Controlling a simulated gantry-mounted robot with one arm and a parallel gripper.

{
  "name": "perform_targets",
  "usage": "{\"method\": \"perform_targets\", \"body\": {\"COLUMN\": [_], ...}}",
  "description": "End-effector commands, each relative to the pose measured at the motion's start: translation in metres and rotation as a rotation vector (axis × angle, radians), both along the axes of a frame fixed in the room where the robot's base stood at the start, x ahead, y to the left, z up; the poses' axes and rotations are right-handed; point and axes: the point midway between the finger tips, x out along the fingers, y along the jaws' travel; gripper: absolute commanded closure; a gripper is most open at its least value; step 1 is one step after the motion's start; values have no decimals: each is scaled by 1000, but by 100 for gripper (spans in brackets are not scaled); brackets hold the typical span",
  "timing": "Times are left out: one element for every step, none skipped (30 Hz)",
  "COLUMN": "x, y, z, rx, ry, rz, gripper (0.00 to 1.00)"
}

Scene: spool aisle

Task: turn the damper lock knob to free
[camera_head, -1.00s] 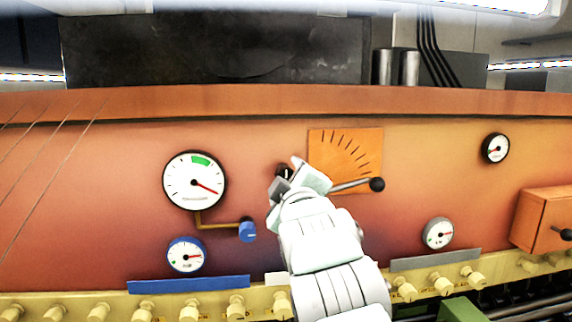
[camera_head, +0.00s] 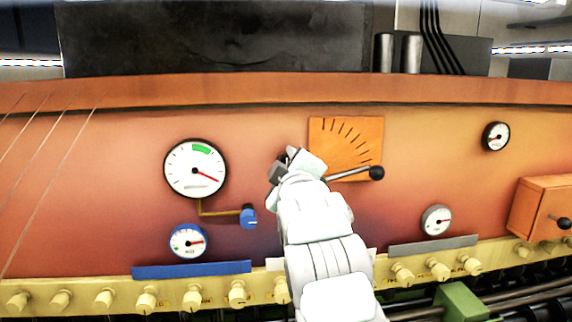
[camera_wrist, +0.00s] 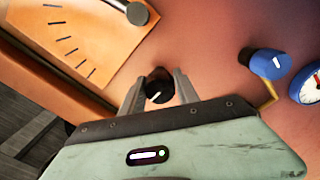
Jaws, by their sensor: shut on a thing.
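A small black knob with a white pointer line (camera_wrist: 158,92) sits on the orange panel in the wrist view. My gripper (camera_wrist: 160,85) is shut on it, with one grey finger on each side. In the wrist view the pointer line slants toward the lower left. In the head view my gripper (camera_head: 285,160) is against the panel, left of an orange plate with scale marks (camera_head: 350,135), and it hides the knob. I cannot read any lock or free marking by the knob.
A lever with a black ball end (camera_head: 376,173) lies across the scale plate, close to my gripper's right. A blue knob (camera_head: 248,217) and a large gauge (camera_head: 196,168) are to the left. A row of cream knobs (camera_head: 147,297) runs below.

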Motion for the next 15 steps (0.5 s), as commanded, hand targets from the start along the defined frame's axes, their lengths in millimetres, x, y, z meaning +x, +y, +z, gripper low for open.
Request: {"method": "perform_targets", "body": {"x": [0, 0, 0, 0, 0, 0, 0, 0, 0, 0, 0, 0, 0, 0, 0], "y": [0, 0, 0, 0, 0, 0, 0, 0, 0, 0, 0, 0, 0, 0, 0], "z": [0, 0, 0, 0, 0, 0, 0, 0, 0, 0, 0, 0, 0, 0, 0], "rx": [0, 0, 0, 0, 0, 0, 0, 0, 0, 0, 0, 0, 0, 2, 4], "ry": [0, 0, 0, -1, -1, -1, -1, -1, -1, -1, -1, -1, -1, -1, 0], "rz": [0, 0, 0, -1, -1, -1, -1, -1, -1, -1, -1, -1, -1, -1, -1], "gripper": [76, 78, 82, 84, 87, 90, 92, 95, 98, 100, 100, 100, 100, 100, 100]}}
